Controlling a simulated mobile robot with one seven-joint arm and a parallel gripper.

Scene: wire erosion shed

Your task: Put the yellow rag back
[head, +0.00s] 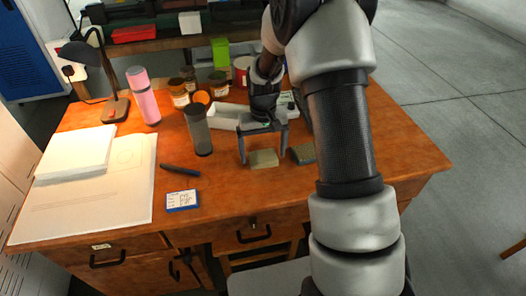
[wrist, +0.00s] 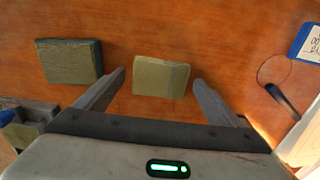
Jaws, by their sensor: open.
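The yellow rag (head: 264,158) looks like a folded, dull yellow-khaki pad lying flat on the wooden desk. In the wrist view the rag (wrist: 161,77) lies ahead of and between my two fingertips, with bare desk on both sides of it. My gripper (head: 263,151) is open and empty, pointing down just above and behind the rag. I see no contact between the fingers and the rag. A darker green folded pad (wrist: 69,62) lies beside it, outside the fingers; in the head view this pad (head: 303,154) is partly hidden by my arm.
A white tray (head: 225,112) stands behind my gripper, partly hidden by it. A dark grey cup (head: 198,130), a pink bottle (head: 144,97) and several jars stand left and behind. A dark pen-like object (head: 180,170) and a blue-edged card (head: 183,201) lie left. The front right desk looks clear.

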